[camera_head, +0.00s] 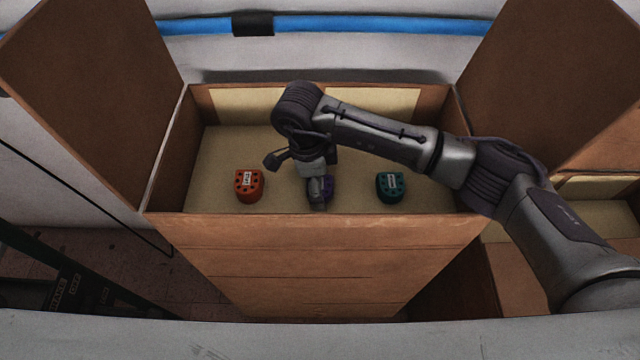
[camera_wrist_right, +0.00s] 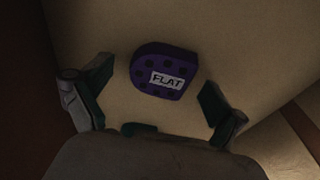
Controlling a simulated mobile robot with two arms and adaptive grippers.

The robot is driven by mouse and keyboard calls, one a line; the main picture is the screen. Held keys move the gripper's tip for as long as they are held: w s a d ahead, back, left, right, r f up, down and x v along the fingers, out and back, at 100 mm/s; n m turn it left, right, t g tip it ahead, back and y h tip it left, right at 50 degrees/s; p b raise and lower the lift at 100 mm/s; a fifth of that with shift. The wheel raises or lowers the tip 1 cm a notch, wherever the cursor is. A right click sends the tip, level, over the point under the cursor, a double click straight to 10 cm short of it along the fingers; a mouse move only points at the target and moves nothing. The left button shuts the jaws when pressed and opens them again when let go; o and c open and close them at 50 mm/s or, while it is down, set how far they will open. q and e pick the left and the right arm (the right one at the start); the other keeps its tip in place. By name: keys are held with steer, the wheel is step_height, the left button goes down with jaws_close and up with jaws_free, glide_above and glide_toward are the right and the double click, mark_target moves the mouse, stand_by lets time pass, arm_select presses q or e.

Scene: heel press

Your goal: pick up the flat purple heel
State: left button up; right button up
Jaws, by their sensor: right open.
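The purple heel (camera_wrist_right: 163,71) lies on the box floor, with a white label reading FLAT and dark holes, in the right wrist view. In the head view only a bit of the purple heel (camera_head: 328,187) shows, mostly hidden behind my right gripper (camera_head: 318,200). In the wrist view my right gripper (camera_wrist_right: 157,108) is open and empty, its two fingers spread wide on either side. The heel sits a little beyond the fingertips, roughly centred between them and not touched by them. My left gripper is not in view.
An orange-red heel (camera_head: 249,186) lies to the left and a teal heel (camera_head: 390,187) to the right in the open cardboard box (camera_head: 320,232). The box walls surround them and its flaps stand open. The box floor between the heels is bare.

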steer(key=c, duration=1.3)
